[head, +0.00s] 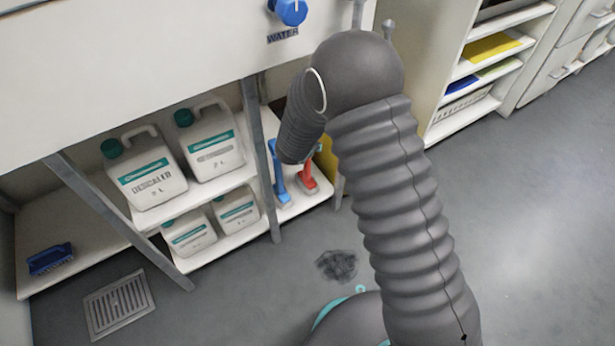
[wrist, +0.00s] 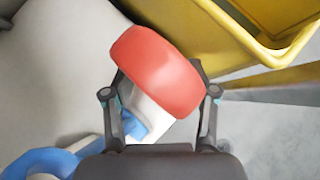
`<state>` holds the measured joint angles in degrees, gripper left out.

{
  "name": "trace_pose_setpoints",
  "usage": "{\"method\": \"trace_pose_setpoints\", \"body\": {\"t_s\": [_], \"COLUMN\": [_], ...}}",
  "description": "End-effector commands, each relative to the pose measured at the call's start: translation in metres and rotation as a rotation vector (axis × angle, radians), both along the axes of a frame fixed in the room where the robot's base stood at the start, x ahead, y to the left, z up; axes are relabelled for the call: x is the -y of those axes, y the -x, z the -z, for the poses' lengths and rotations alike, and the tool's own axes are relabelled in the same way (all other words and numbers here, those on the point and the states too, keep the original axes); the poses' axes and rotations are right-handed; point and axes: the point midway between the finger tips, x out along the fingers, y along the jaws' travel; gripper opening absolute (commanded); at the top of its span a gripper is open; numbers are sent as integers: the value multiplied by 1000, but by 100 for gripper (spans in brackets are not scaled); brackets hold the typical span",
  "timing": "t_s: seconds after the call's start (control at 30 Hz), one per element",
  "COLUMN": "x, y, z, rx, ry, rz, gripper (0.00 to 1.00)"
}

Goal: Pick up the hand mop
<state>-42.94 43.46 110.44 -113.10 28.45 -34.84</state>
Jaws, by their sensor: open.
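A red-handled tool (head: 308,178) with a pale base stands on the low shelf under the bench; I take it for the hand mop, though its shape is only partly visible. In the wrist view its red, rounded top (wrist: 155,70) lies between the two fingers of my gripper (wrist: 158,84), with a white and blue part below it. My gripper is open, one finger on each side of the red part. Whether they touch it is unclear.
A blue-handled tool (head: 279,178) stands just left of the red one; blue also shows at lower left in the wrist view (wrist: 45,160). A yellow bin (wrist: 235,35) is close on the right. White jugs (head: 145,168) and a bench leg (head: 262,150) stand further left.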

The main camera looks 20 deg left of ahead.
Motion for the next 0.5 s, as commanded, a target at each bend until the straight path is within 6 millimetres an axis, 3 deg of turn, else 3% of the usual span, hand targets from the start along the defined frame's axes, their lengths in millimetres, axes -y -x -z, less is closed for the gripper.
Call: {"method": "trace_pose_setpoints", "body": {"t_s": [0.07, 0.2, 0.3, 0.5], "x": [0, 0, 0, 0], "y": [0, 0, 0, 0], "z": [0, 0, 0, -1], "rx": [0, 0, 0, 1], "ry": [0, 0, 0, 0], "rz": [0, 0, 0, 0], "gripper": [55, 20, 0, 0]}}
